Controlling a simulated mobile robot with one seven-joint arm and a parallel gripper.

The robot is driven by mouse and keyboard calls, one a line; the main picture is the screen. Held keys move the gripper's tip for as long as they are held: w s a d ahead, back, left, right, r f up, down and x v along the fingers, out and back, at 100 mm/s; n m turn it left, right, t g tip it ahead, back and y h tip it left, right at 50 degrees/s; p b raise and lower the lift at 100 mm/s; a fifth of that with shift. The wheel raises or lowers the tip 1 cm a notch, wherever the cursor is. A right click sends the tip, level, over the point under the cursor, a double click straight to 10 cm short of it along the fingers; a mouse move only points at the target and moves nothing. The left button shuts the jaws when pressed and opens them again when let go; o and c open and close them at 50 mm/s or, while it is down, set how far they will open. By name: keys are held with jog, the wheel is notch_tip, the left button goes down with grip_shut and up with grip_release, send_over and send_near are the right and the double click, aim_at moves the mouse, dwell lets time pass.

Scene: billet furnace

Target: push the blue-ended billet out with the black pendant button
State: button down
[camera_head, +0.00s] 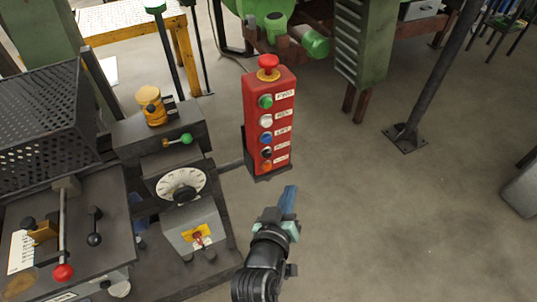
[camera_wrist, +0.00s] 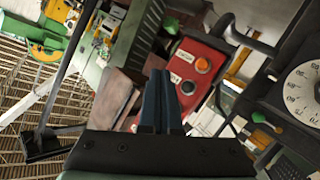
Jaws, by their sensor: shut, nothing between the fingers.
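The red pendant box (camera_head: 283,120) stands upright in the middle of the head view, with a column of green, white, blue, black and orange buttons and a red mushroom knob on top. The black button (camera_head: 266,152) is between the blue and orange ones. In the wrist view the black button (camera_wrist: 188,88) is beside my fingertips, below the orange button (camera_wrist: 203,65). My gripper (camera_head: 290,190) is shut and empty, in front of and below the box in the head view. The shut fingers also show in the wrist view (camera_wrist: 160,75). I cannot make out a blue-ended billet.
A dark control bench (camera_head: 160,200) with a dial (camera_head: 181,184), levers and a yellow knob stands at left. A black mesh guard (camera_head: 45,125) is beside it. Green machinery is behind the pendant. A slanted dark post (camera_head: 432,75) stands at right.

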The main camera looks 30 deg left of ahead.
jog(key=w+a+b, duration=0.4)
jog(key=w+a, duration=0.1)
jog(key=a, duration=0.1)
jog(key=shift+a, duration=0.25)
jog(key=shift+w+a, duration=0.1)
dwell(1.9)
jog(key=shift+w+a+b, duration=0.2)
jog(key=shift+a+b, duration=0.05)
jog(key=shift+b, duration=0.15)
jog(key=shift+w+a+b, duration=0.3)
jog(key=shift+a, duration=0.1)
dwell(0.8)
jog(key=shift+d, duration=0.1)
jog(key=shift+s+d+p, duration=0.45)
jog(key=shift+s+d, duration=0.1)
jog(key=shift+d, duration=0.1)
jog(key=shift+s+d+p, duration=0.65)
jog(key=shift+s+d, duration=0.15)
jog(key=shift+d, duration=0.2)
jog(key=shift+s+d+p, duration=0.65)
jog(key=shift+s+d, duration=0.1)
jog(key=shift+d, duration=0.25)
